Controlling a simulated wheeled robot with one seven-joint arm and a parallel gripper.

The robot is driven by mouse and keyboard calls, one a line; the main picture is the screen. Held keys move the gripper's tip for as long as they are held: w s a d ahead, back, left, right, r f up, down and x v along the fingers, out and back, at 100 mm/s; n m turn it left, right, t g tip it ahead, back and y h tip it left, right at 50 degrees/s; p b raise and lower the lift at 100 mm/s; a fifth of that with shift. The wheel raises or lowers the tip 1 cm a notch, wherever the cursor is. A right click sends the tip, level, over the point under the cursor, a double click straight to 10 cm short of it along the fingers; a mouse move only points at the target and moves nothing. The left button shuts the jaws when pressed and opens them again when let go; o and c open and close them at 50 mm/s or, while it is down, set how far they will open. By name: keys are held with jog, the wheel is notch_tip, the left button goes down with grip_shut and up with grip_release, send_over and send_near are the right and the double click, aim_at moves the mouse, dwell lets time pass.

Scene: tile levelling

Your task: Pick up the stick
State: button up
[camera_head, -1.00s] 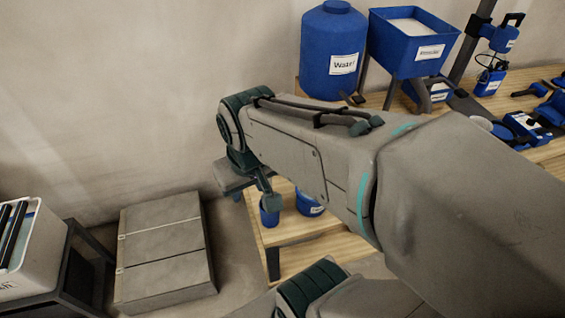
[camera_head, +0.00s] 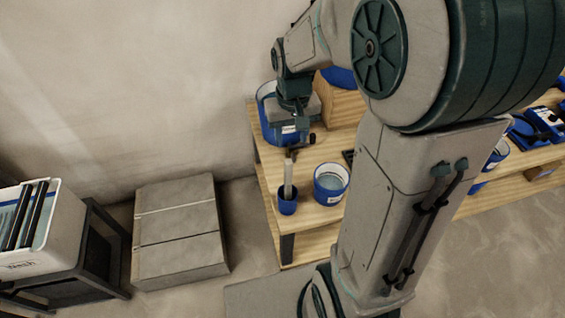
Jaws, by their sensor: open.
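The stick (camera_head: 288,178) looks like a pale grey upright piece standing in a small dark blue cup (camera_head: 287,204) at the left front of the wooden bench. My gripper (camera_head: 303,138) is open and empty, above and slightly right of the stick's top in the picture. It appears apart from the stick, though the depth between them is hard to judge. The fingertips are small and dark, and part of the gripper is hidden behind its own body.
A blue bucket (camera_head: 331,184) of pale content stands right of the cup. A larger blue container (camera_head: 268,112) stands behind my gripper. The wooden bench (camera_head: 310,235) carries more items at right, partly hidden by my arm. Grey blocks (camera_head: 180,232) and a white bin (camera_head: 45,235) stand at left.

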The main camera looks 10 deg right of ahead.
aim_at(288, 169)
jog(key=f, duration=0.3)
jog(key=w+f, duration=0.1)
jog(key=f, duration=0.5)
jog(key=shift+w+f, duration=0.15)
jog(key=shift+f, duration=0.15)
jog(key=shift+a+f+p, duration=0.1)
jog(key=shift+f+p, duration=0.25)
jog(key=shift+f, duration=2.3)
grip_shut()
